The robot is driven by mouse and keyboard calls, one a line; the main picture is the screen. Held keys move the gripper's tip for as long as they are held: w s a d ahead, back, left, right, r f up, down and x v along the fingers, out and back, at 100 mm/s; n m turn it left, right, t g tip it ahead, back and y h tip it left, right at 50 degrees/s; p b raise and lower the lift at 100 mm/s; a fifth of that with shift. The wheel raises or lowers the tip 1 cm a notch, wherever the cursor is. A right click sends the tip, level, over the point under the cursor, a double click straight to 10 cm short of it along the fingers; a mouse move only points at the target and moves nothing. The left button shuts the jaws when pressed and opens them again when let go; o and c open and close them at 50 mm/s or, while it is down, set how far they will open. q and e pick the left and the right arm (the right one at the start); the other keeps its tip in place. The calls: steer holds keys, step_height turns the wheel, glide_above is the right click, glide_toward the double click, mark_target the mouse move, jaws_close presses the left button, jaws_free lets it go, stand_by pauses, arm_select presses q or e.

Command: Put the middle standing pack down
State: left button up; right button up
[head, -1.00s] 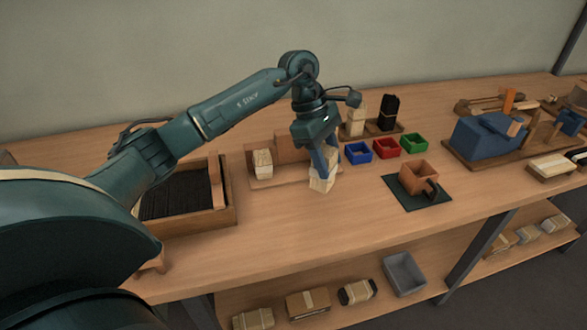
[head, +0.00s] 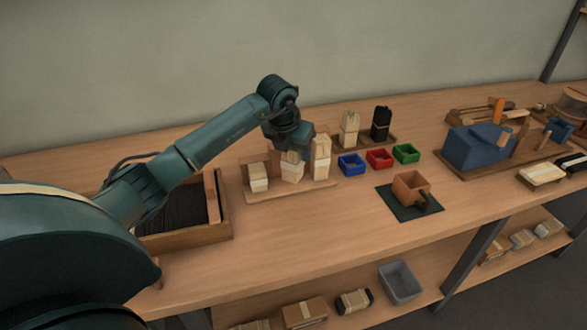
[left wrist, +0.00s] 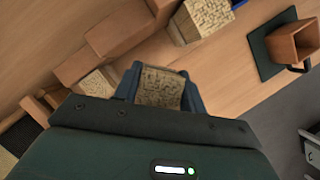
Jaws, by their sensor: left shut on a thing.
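My left gripper (head: 292,151) is shut on the middle pack (head: 292,173), a pale bundle of bristles with a band. In the left wrist view the held pack (left wrist: 159,87) sits between the blue fingers (left wrist: 160,92). It is over the wooden stand (head: 290,193), between the left pack (head: 258,178) and the taller right pack (head: 321,158). It looks turned or slightly tilted; I cannot tell whether its bottom touches the stand. The right pack also shows in the left wrist view (left wrist: 204,20), as does the left pack (left wrist: 97,84). My right gripper is not in view.
Blue (head: 351,165), red (head: 379,159) and green (head: 406,153) bins stand right of the stand. Behind them are a pale bundle (head: 349,129) and a black one (head: 381,124). A bristle tray (head: 226,222) lies left.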

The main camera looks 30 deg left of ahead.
mark_target(294, 165)
arm_select(q)
step_height(294, 165, down, 5)
steer(key=shift+r, duration=0.2)
steer(key=shift+f, duration=0.25)
steer(key=o, duration=1)
steer(key=shift+r, duration=0.2)
steer(key=v, duration=1.2)
